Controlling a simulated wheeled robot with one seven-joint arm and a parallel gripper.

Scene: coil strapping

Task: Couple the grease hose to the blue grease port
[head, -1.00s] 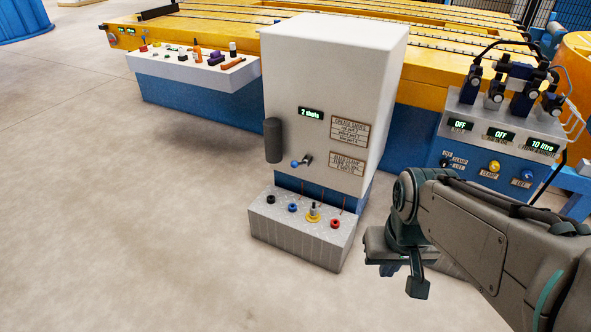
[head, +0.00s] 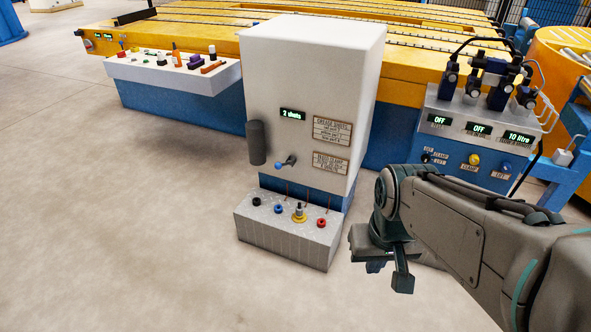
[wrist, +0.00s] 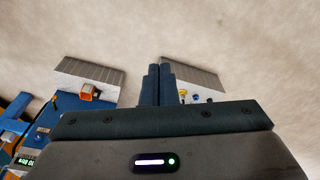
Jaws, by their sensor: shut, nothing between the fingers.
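A grey port block (head: 286,245) stands at the foot of the white cabinet, with black, blue, yellow and red ports in a row on top. The blue grease port (head: 279,209) is second from the left, with nothing visible on it; it also shows in the wrist view (wrist: 196,98). An upright fitting (head: 299,207) stands on the yellow port; I cannot tell whether it is the grease hose's end. No hose run is clearly visible. My gripper (head: 376,267) hangs right of the block, apart from it. In the wrist view its fingers (wrist: 157,85) are together and empty.
The white cabinet (head: 300,90) reads "2 shots" and carries a blue-knobbed lever (head: 285,163) and a dark cylinder (head: 256,143). A valve panel (head: 470,160) stands behind my arm. A tool shelf (head: 170,68) is at left. The front floor is clear.

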